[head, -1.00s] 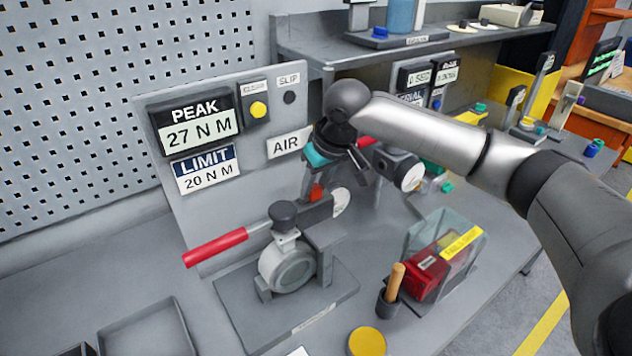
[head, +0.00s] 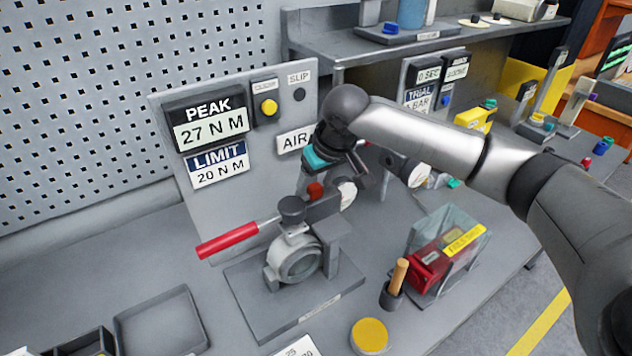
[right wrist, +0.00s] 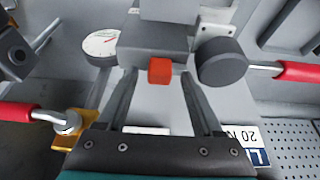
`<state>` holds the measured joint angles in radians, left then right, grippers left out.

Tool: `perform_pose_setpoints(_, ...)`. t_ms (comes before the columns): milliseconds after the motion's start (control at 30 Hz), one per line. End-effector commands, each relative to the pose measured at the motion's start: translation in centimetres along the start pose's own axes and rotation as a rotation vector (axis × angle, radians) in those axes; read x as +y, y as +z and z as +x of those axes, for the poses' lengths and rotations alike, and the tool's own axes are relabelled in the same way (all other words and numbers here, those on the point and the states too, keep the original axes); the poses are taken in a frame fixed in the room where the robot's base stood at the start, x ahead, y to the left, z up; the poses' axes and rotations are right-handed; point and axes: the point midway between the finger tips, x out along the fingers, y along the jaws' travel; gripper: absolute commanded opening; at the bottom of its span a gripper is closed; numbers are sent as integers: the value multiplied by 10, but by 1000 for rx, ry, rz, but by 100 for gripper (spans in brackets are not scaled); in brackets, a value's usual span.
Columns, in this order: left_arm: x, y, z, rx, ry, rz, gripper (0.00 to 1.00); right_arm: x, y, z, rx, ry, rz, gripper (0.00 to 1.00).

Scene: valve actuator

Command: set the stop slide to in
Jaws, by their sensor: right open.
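A small red-orange block (head: 315,190), which looks like the stop slide, sits on the grey valve actuator (head: 332,208) beside a round white dial (head: 347,194). In the right wrist view the block (right wrist: 160,70) shows between my fingertips, with a gap on each side. My right gripper (right wrist: 158,80) is open and points at the actuator's grey housing. In the head view the right gripper (head: 334,178) is just above the block and partly hides the actuator. No in or out marking is readable. My left gripper is not in view.
A red lever (head: 228,241) sticks out left, near the dark round knob (head: 292,209). The panel (head: 240,220) behind reads PEAK 27 N M and LIMIT 20 N M. A clear-covered red box (head: 428,268) and a wooden-handled tool (head: 398,277) stand front right.

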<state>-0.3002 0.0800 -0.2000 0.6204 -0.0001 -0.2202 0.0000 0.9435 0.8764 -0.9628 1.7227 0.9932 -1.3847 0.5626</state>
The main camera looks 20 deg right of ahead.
Motion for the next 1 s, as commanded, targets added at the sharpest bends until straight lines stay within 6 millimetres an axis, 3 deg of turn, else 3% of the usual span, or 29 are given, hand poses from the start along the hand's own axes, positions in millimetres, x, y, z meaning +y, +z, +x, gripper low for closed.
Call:
perform_pose_setpoints(233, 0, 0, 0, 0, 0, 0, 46, 0, 0, -2, 0, 1, 0, 68)
perform_pose_setpoints(367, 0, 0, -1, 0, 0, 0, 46, 0, -1, -17, 3, 0, 0, 68)
perform_pose_setpoints(800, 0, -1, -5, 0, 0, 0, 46, 0, -1, -117, 4, 0, 0, 68)
perform_pose_setpoints(1000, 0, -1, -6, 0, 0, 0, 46, 0, 0, -145, 2, 0, -1, 68)
